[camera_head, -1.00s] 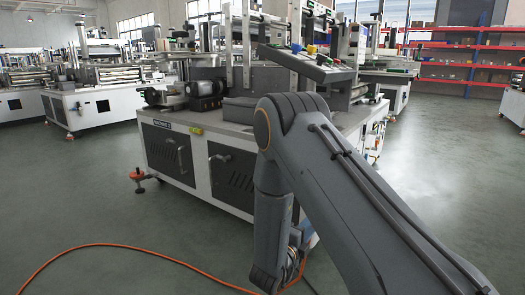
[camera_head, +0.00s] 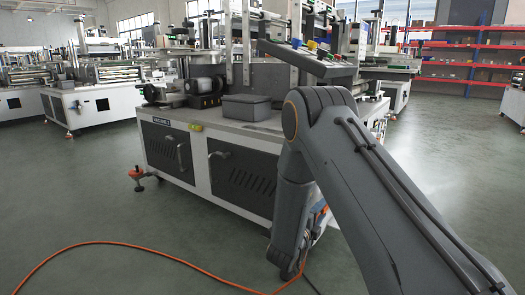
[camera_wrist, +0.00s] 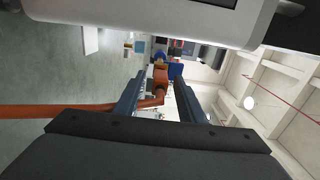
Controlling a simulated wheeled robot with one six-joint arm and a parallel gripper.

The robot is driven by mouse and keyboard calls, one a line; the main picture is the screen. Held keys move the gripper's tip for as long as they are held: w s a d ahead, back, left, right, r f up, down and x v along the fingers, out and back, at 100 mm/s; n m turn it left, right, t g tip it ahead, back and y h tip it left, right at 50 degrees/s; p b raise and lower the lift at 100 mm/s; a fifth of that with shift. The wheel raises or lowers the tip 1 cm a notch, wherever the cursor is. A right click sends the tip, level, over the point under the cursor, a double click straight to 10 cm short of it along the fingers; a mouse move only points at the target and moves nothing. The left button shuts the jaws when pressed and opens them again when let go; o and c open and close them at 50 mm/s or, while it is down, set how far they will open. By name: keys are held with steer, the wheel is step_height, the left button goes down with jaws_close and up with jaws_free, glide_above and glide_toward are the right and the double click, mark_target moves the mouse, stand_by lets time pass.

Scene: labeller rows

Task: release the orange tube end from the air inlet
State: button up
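The orange tube (camera_head: 150,247) lies in a curve on the floor and runs toward the foot of my arm. In the wrist view it comes in from the left (camera_wrist: 60,110) and bends up into an orange end piece (camera_wrist: 160,78). My gripper (camera_wrist: 159,84) is open, its two dark fingers apart on either side of the tube end, with gaps visible. Blue parts (camera_wrist: 176,70) show just beyond the end piece; I cannot tell whether they are the air inlet or whether the tube touches them.
A white machine (camera_head: 212,190) with dark doors and handles stands in front, with a grey box (camera_head: 247,107) on its top. An orange levelling foot (camera_head: 138,178) sticks out at its left corner. Green floor (camera_head: 70,215) is free to the left. Red shelves (camera_head: 460,70) stand far right.

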jaws_close()
steer(key=shift+s, duration=0.1)
steer(key=shift+p+v, duration=1.2)
steer(key=shift+v, duration=1.45)
